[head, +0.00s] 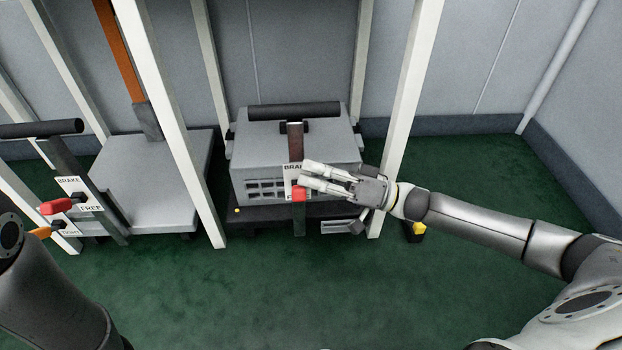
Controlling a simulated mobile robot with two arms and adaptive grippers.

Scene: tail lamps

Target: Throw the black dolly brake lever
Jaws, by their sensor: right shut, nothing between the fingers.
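The black dolly (262,213) stands low under a grey box-shaped unit, between two white posts. Its brake lever shows as a red grip (299,194) on a narrow upright at the dolly's front. A white label (292,167) reading "BRAKE" sits just above the grip, its lower part covered by my fingers. My right gripper (304,174) reaches in from the right, shut and empty. Its fingertips lie over the label, just above the red grip in the picture; I cannot tell whether they touch.
A grey dolly (155,170) stands at left, with its own red lever (56,206) beside "BRAKE" and "FREE" labels. A white post (408,110) rises close to my right gripper. The grey unit (260,140) has a black bar on top. Green floor in front is clear.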

